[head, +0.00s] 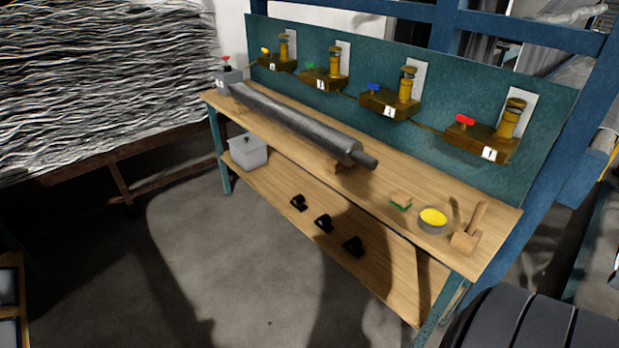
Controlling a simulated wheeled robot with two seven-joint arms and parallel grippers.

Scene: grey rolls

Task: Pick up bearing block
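Three small black blocks that look like bearing blocks lie in a row on the lower wooden shelf of the bench: a left one (298,202), a middle one (323,222) and a right one (353,245). They are apart from each other. A grey block with a red knob (228,76) stands on the bench top at the far left end of a long grey roll (290,118). The roll's near end rests on a wooden support (335,166). Neither of my grippers is in view.
The bench top (385,190) holds a green-based brush-like block (400,201), a tin with yellow contents (432,218) and a wooden mallet (468,236). A grey bin (248,152) stands on the lower shelf's left. Valves line the teal back panel (380,62). The floor in front is clear.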

